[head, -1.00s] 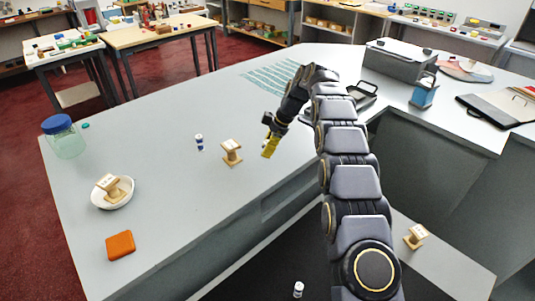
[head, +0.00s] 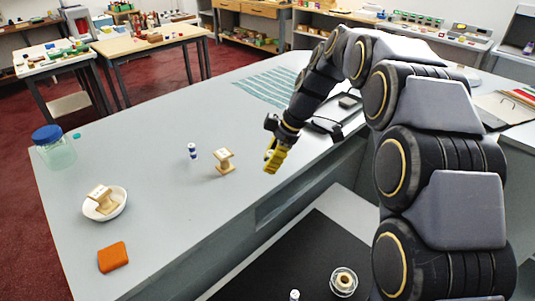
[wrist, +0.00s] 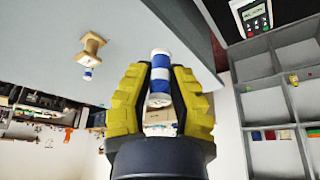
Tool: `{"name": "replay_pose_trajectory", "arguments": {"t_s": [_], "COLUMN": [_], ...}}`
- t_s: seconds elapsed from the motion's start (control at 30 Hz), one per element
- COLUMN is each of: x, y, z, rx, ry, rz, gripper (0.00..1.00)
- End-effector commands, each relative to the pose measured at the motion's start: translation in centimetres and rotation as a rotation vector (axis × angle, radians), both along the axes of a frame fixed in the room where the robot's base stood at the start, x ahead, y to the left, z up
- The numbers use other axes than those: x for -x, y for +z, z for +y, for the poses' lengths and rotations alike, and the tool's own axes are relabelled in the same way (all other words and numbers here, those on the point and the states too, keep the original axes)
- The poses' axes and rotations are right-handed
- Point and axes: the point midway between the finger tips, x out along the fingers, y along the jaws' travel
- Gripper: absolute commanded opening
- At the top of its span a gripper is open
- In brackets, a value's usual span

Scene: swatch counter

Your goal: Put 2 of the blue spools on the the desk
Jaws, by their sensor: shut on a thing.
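My gripper (head: 275,157), with yellow fingers, is over the grey desk (head: 170,215) near its right edge. In the wrist view my gripper (wrist: 160,95) is shut on a blue-and-white banded spool (wrist: 160,68), held between both fingers. In the head view the fingers mostly hide this spool. Another blue-and-white spool (head: 192,151) stands upright on the desk, left of my gripper; it also shows in the wrist view (wrist: 88,74). A small white-topped cylinder (head: 294,295) on the black mat (head: 275,262) is cut off by the bottom edge.
A wooden spool (head: 224,163) stands between the blue spool and my gripper. Another lies tilted in a white bowl (head: 121,206). An orange block (head: 113,257) and a blue-lidded jar (head: 54,148) are at left. A round container (head: 343,281) sits on the mat. The desk's middle front is clear.

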Motion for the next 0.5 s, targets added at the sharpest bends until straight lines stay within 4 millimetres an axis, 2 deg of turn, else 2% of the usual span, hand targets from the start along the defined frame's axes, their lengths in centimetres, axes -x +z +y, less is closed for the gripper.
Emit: {"name": "replay_pose_trajectory", "arguments": {"t_s": [0.13,0.23,0.37,0.5], "x": [0.7,0.2,-1.2,-2.5], "y": [0.2,-1.2,-5.2,-10.7], "z": [-0.4,-1.3,-3.6,-7.0], "rx": [-0.003,-0.009,-0.021,-0.027], "ry": [-0.012,-0.063,-0.196,-0.387], "rz": [-0.003,-0.001,0.007,0.008], "gripper": [0.00,0.00,0.00,0.00]}}
